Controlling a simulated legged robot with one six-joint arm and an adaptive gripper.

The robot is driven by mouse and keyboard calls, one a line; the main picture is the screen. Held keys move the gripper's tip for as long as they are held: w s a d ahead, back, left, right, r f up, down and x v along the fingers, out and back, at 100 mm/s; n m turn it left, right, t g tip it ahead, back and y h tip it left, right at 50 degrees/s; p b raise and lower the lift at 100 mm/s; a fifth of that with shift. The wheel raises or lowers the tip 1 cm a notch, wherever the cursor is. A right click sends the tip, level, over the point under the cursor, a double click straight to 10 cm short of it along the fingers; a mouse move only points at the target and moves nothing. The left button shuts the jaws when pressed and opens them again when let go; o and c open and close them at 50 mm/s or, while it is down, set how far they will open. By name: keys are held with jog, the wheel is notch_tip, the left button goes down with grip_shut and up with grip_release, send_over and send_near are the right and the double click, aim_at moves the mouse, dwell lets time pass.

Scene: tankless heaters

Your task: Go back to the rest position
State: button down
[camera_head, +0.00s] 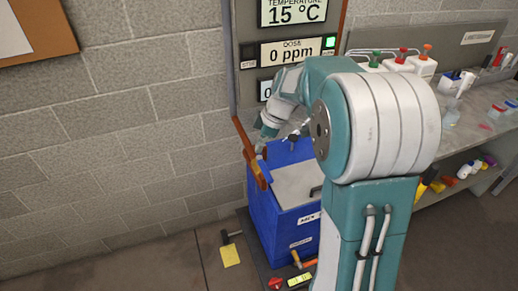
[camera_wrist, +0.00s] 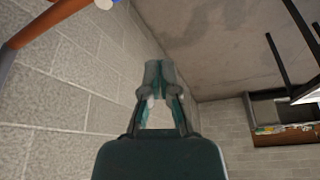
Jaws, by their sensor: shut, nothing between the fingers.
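My gripper (camera_wrist: 163,78) shows in the middle of the wrist view, its two fingers drawn together with nothing between them. It points along the block wall toward the floor and touches nothing that I can see. In the head view my arm is folded in front of the blue bin, and the big white and teal joint hides part of the scene. The gripper's fingertips are hard to make out there.
A blue bin (camera_head: 268,222) stands on the floor by the wall. A panel with displays (camera_head: 288,50) hangs above it. An orange-brown pipe (camera_head: 250,150) runs down beside the bin. A cluttered bench (camera_head: 462,145) is at right. A yellow tag (camera_head: 230,256) lies on the floor.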

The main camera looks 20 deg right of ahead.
jog(key=shift+a, duration=0.15)
jog(key=s+a+r+m+t+h, duration=0.1)
jog(key=s+m, duration=0.3)
jog(key=s, duration=0.4)
jog(key=s+a+r+m+t+h, duration=0.1)
jog(key=s+r+m, duration=0.3)
jog(key=s, duration=0.4)
jog(key=s+a+r+m+t+h, duration=0.1)
jog(key=s+a+r+m+t, duration=0.1)
jog(key=s+m, duration=0.3)
jog(key=s+a+r, duration=0.1)
jog(key=s, duration=0.3)
jog(key=shift+a+m+h, duration=0.15)
jog(key=shift+m+h, duration=0.25)
